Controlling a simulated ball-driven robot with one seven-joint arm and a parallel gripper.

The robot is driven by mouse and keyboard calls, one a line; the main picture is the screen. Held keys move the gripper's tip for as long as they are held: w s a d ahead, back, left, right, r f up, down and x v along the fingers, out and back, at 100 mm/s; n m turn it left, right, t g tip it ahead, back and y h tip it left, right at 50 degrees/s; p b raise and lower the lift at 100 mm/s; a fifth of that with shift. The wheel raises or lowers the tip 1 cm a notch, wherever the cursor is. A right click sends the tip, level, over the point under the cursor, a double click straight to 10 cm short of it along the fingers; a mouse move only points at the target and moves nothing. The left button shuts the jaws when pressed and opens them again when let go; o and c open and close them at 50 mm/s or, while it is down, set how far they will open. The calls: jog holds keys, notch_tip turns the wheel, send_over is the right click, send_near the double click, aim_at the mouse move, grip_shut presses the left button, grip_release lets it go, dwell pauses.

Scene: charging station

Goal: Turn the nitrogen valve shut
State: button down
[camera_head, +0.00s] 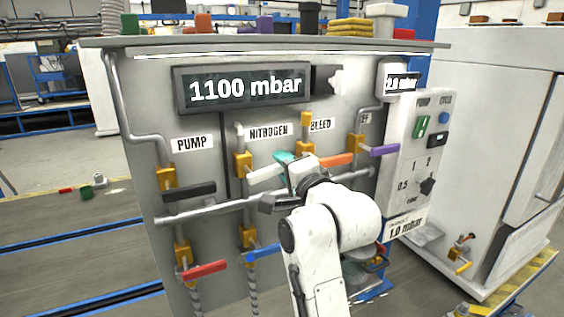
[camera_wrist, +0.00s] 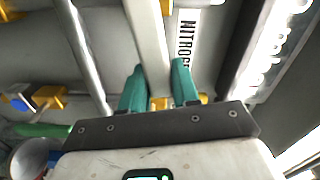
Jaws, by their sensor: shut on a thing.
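The nitrogen valve has a white lever handle (camera_head: 265,174) and a yellow body (camera_head: 243,164), under the NITROGEN label (camera_head: 269,131) on the grey panel. The handle points right from the body, close to level and rising slightly. My gripper (camera_head: 285,160) is at the handle's right part, and its wrist hides the handle's end. In the wrist view the teal fingers of my gripper (camera_wrist: 159,72) stand on both sides of the pale handle (camera_wrist: 146,32), shut on it. The NITROGEN label (camera_wrist: 187,35) shows just right of the handle there.
The bleed valve's orange handle (camera_head: 337,160) is close right of my gripper. The black pump handle (camera_head: 189,191) is to the left, with red (camera_head: 204,270) and blue (camera_head: 264,252) handles below. A pipe (camera_head: 225,207) crosses beneath. The display (camera_head: 243,89) reads 1100 mbar.

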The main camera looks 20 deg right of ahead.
jog(key=shift+d+f+m, duration=0.1)
jog(key=shift+f+m, duration=0.65)
jog(key=shift+m, duration=0.35)
jog(key=c, duration=0.9)
grip_release()
jog(key=s+b, duration=0.2)
jog(key=s, duration=0.8)
jog(key=shift+s, duration=0.4)
